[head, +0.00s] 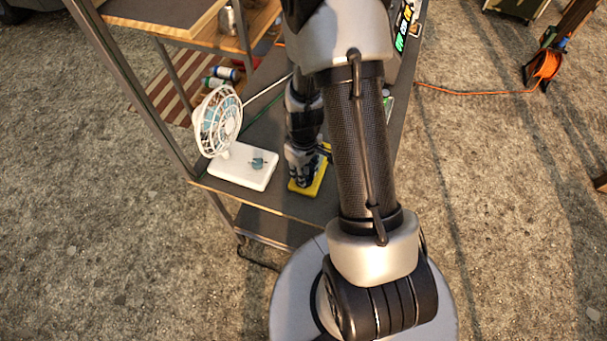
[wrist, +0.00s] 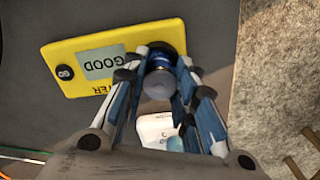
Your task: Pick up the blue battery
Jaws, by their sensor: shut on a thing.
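In the wrist view the blue battery (wrist: 159,64) sits between the fingertips of my gripper (wrist: 163,73), which is shut on it. Its grey end faces the camera, and a blue band shows behind it. The battery is over the edge of a yellow tester (wrist: 75,88) whose display reads GOOD; I cannot tell whether they touch. In the head view my gripper (head: 301,164) is at the yellow tester (head: 311,187) on the grey cart top, and the battery is hidden there.
A white fan (head: 217,121) on a white base (head: 240,174), with a small teal object (head: 258,163) on it, stands left of my gripper. A wooden shelf (head: 200,35) is behind. Cylinders (head: 225,73) lie beyond the fan. The cart's front edge (head: 270,210) is close.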

